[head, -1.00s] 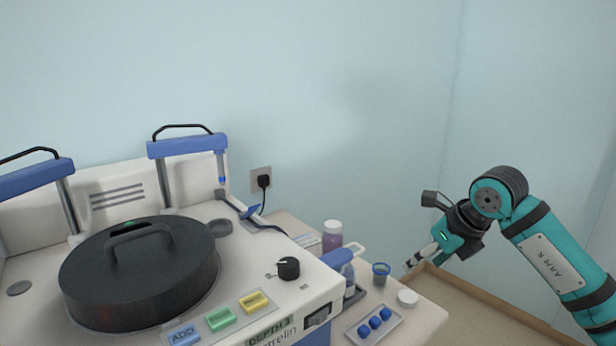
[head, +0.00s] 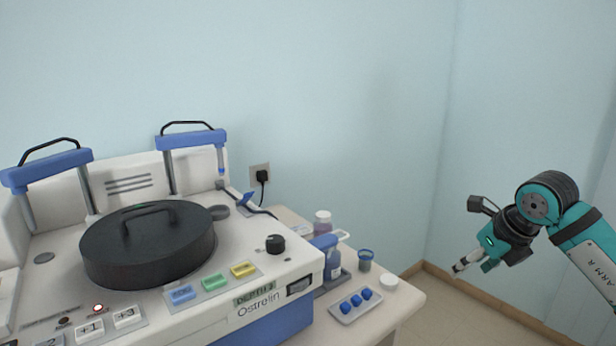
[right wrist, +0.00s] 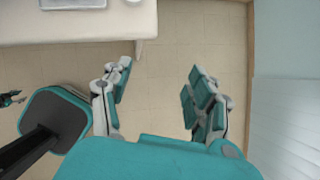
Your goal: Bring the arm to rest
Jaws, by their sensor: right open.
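My right arm (head: 587,250) comes in from the right edge in the head view. Its right gripper (head: 458,268) hangs in the air to the right of the table, clear of it. In the right wrist view the right gripper (right wrist: 155,90) has its fingers spread wide, with only bare floor between them, so it is open and empty. My left gripper does not show in the head view.
A staining machine (head: 235,250) with a black lid (head: 150,255) stands on the table (head: 405,305). Floor (head: 440,310) right of the table is free.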

